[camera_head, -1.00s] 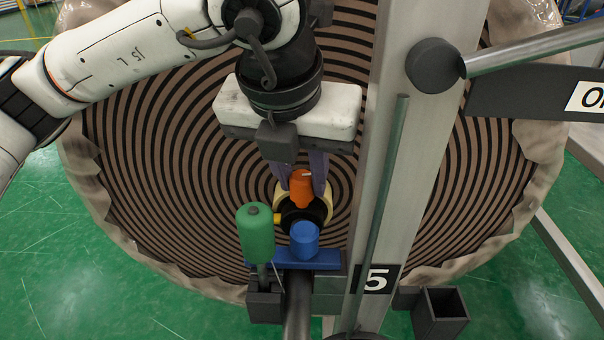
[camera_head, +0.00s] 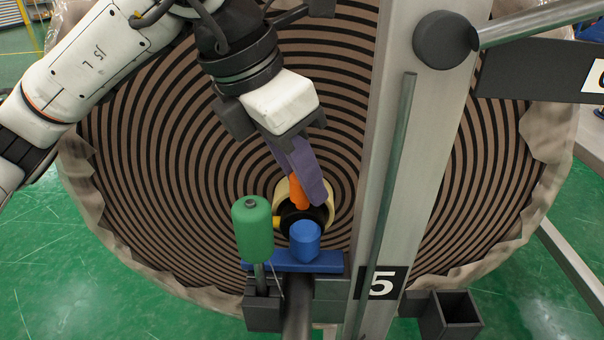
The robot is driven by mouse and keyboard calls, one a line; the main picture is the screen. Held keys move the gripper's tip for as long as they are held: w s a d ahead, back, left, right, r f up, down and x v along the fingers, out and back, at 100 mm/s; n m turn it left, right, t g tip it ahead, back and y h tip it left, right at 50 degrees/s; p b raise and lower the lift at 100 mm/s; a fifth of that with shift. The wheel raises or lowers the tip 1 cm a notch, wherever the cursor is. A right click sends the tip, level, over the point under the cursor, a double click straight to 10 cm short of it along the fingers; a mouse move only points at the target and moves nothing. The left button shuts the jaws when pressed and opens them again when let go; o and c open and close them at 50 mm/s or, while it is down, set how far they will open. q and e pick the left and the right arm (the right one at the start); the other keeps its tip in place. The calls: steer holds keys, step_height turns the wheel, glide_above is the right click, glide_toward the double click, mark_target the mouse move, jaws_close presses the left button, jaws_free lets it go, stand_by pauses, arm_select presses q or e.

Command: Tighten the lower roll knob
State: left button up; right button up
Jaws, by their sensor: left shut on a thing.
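An orange knob (camera_head: 299,190) sits at the roll's dark hub (camera_head: 318,214), in front of the pale core ring. My left gripper (camera_head: 308,190) comes down from the upper left with its purple fingers around the orange knob, shut on it. The near finger hides part of the knob. A blue knob (camera_head: 305,242) sits just below the hub on a blue bar (camera_head: 330,261). A green handle (camera_head: 252,229) stands upright to the left. My right gripper does not show.
The large striped roll (camera_head: 160,180) with crumpled wrapping fills the background. A grey upright post (camera_head: 405,170) with a "5" label (camera_head: 381,284) and a thin rod stands close on the right. An open dark box (camera_head: 450,318) is at lower right.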

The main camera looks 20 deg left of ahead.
arm_select(q)
steer(key=shift+m, duration=0.5)
steer(key=o, duration=1.1)
steer(key=shift+c, duration=0.2)
steer(key=shift+r, duration=0.35)
steer(key=p+v, duration=0.3)
steer(key=v, duration=0.6)
steer(key=shift+a+r, duration=0.3)
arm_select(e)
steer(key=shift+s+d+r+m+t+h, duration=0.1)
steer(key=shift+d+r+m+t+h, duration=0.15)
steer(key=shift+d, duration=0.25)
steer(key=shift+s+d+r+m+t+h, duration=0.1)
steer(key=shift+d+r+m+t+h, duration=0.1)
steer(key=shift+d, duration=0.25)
arm_select(q)
steer(key=shift+s, duration=0.1)
steer(key=shift+c, duration=0.2)
